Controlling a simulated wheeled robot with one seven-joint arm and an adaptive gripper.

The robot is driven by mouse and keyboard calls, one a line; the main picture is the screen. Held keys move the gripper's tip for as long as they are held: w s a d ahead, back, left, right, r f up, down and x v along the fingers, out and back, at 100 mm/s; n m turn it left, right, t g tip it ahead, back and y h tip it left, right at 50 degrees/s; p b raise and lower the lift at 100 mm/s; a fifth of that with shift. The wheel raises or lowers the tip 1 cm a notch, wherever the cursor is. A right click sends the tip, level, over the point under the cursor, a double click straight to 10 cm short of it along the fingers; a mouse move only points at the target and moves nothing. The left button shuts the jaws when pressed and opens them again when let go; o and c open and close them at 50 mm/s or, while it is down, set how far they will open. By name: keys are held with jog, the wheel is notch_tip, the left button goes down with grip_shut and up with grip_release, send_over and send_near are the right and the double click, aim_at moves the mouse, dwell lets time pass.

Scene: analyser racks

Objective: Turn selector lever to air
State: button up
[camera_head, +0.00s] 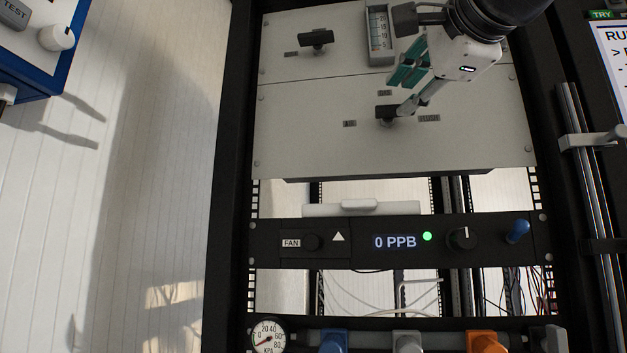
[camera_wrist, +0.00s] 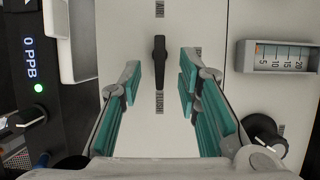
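The selector lever (camera_head: 385,112) is a black bar on the lower light-grey panel. In the wrist view the lever (camera_wrist: 160,62) lies lengthwise up and down the picture, in line with the label reading FLUSH (camera_wrist: 160,103) below it. My gripper (camera_head: 400,97) is close to the panel at the lever. In the wrist view my gripper (camera_wrist: 160,75) is open, with teal-padded fingers on either side of the lever and a visible gap to each. Contact with the panel cannot be told.
A second black lever (camera_head: 316,38) and a flow gauge (camera_head: 380,35) are on the upper panel. A black knob (camera_wrist: 265,132) is close to my right finger in the wrist view. A black unit reading 0 PPB (camera_head: 395,242) with a green light is below. Rack posts stand at both sides.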

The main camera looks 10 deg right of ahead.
aim_at(392, 107)
jog(key=w, duration=0.5)
jog(key=shift+w+a, duration=0.25)
jog(key=shift+w, duration=0.15)
grip_shut()
